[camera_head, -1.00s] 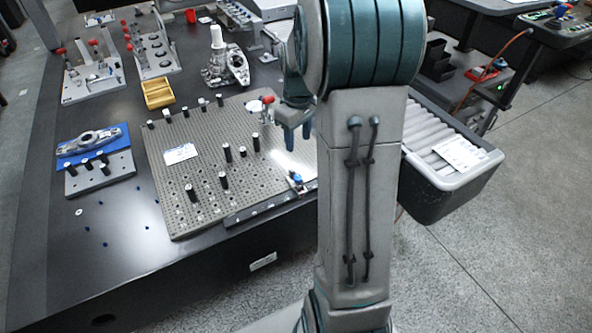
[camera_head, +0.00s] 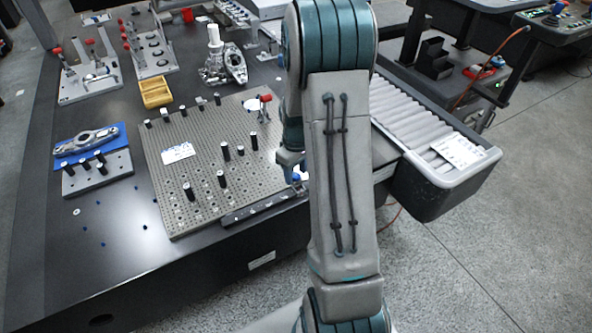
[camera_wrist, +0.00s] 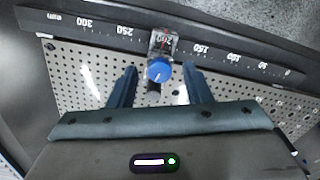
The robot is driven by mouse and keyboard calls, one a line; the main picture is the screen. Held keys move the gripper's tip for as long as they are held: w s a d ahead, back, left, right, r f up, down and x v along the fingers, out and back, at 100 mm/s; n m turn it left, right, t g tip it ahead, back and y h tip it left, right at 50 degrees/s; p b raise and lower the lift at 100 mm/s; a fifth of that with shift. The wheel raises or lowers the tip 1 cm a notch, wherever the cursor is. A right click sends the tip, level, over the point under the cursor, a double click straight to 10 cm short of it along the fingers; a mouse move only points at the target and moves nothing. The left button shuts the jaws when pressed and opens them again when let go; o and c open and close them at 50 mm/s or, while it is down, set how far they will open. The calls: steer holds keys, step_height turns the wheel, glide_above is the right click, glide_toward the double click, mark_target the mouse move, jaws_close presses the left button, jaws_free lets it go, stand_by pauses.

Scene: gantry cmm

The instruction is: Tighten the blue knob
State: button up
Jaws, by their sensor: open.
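The blue knob (camera_wrist: 159,71) shows in the wrist view, on a small clear slider block (camera_wrist: 163,44) that sits over the ruler rail (camera_wrist: 215,54). A pale line marks the knob's face. My gripper (camera_wrist: 160,76) is open, with one blue finger on each side of the knob and a gap to it on both sides. I cannot tell how far above the knob the fingertips are. In the head view my gripper (camera_head: 290,160) is low over the right edge of the perforated plate (camera_head: 205,205), and my arm hides most of the knob's surroundings.
Several black posts (camera_head: 225,151) and a red-topped clamp (camera_head: 265,105) stand on the plate. A yellow tray (camera_head: 155,92) lies behind it. A roller conveyor (camera_head: 405,120) with a dark bin end is to the right of my arm.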

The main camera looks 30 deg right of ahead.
jaws_close()
steer(key=shift+m, duration=0.3)
steer(key=m+b, duration=0.1)
steer(key=m, duration=0.1)
steer(key=shift+m, duration=0.4)
steer(key=m, duration=0.4)
steer(key=shift+m, duration=0.3)
steer(key=m, duration=0.3)
steer(key=shift+m, duration=2)
